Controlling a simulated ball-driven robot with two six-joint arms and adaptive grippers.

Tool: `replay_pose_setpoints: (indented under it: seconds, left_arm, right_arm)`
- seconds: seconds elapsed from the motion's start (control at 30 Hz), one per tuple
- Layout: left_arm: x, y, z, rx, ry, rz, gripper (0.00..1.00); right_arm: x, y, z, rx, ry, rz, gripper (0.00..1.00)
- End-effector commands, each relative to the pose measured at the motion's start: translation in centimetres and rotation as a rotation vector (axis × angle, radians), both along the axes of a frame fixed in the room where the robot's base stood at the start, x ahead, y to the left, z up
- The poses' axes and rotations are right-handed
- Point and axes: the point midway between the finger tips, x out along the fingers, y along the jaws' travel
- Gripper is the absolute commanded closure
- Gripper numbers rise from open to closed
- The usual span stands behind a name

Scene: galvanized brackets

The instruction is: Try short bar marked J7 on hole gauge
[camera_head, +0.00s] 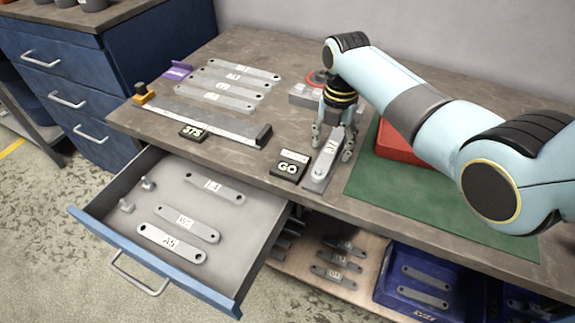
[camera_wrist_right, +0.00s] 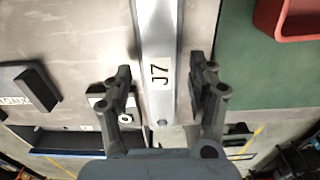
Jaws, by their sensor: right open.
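The short bar marked J7 (camera_head: 327,160) is a grey metal bar with a white label. In the right wrist view the bar (camera_wrist_right: 158,40) runs between the open fingers (camera_wrist_right: 161,88), apart from both. A dark round spot shows at its near end; whether a pin sits in the hole I cannot tell. My left gripper is not in view.
A long bar-shaped fixture (camera_head: 208,122) with a black STS block (camera_head: 193,132) lies left. Several labelled bars (camera_head: 236,82) lie behind it. A red tray (camera_head: 402,145) stands on a green mat (camera_head: 440,190) to the right. An open drawer (camera_head: 150,262) holding bars juts out in front.

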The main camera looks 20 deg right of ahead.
Motion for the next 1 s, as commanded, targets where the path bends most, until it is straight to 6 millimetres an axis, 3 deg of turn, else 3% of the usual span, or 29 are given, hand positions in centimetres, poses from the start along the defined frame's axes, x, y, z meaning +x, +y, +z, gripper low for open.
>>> replay_pose_setpoints:
  seconds: [0.13, 0.27, 0.7, 1.0]
  left_arm:
    - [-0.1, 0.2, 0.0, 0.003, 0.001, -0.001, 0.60]
    - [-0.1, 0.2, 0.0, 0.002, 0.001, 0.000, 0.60]
    - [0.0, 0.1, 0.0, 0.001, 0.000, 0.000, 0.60]
    - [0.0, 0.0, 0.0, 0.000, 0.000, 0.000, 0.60]
  right_arm:
    - [0.0, 0.0, 0.2, 0.000, 0.000, 0.000, 0.42]
    - [0.1, 0.0, 1.6, 0.000, -0.003, 0.000, 0.42]
    - [0.1, 0.0, 10.6, 0.000, -0.003, 0.000, 0.42]
    - [0.0, 0.0, 12.0, -0.001, 0.001, 0.000, 0.42]
